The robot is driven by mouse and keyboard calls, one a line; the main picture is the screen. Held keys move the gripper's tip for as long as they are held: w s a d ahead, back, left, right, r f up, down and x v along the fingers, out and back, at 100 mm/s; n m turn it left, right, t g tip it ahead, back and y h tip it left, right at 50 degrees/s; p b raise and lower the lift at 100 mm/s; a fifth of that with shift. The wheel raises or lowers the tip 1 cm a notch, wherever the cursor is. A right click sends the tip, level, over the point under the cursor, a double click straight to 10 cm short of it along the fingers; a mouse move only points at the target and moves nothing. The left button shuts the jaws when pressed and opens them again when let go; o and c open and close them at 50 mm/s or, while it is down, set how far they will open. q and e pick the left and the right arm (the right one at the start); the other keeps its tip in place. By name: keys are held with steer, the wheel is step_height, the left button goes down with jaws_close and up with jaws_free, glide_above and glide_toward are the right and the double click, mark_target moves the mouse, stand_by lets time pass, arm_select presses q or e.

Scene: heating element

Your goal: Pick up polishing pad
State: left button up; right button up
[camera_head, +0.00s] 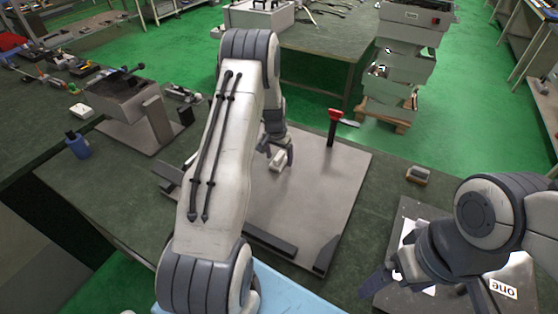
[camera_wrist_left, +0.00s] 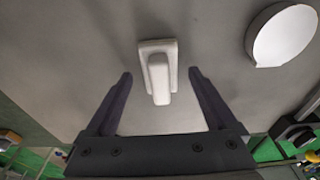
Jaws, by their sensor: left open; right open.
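The polishing pad appears to be the small white block with a raised grip (camera_head: 277,160), lying on the grey board (camera_head: 320,190). In the left wrist view the white pad (camera_wrist_left: 158,70) is centred ahead of the jaws. My left gripper (camera_head: 277,152) is open just above the pad. Its fingers (camera_wrist_left: 160,82) stand on either side of the pad's near end, with gaps and nothing held. My right gripper (camera_head: 425,290) is open and empty over the right-hand plate, its fingers partly cut off by the picture's lower edge.
A red-handled tool (camera_head: 334,122) stands at the board's far edge. A white disc (camera_wrist_left: 283,35) lies right of the pad in the left wrist view. Dark bars (camera_head: 270,241) line the board's near edge. A small brown-and-grey block (camera_head: 418,175) sits on the table to the right.

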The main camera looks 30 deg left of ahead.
mark_target(280, 154)
arm_select(q)
jaws_close()
steer(key=shift+r, duration=0.1)
step_height(280, 154, up, 4)
steer(key=shift+f+b, duration=0.1)
steer(key=shift+b, duration=0.95)
steer(key=s+d+r+b, duration=0.1)
steer(key=d+r+b, duration=0.2)
steer(key=d+r, duration=0.4)
steer(key=d, duration=0.4)
steer(key=shift+s+d, duration=0.3)
steer(key=c, duration=0.6)
jaws_free()
steer(key=shift+c, duration=0.2)
steer(key=c, duration=0.6)
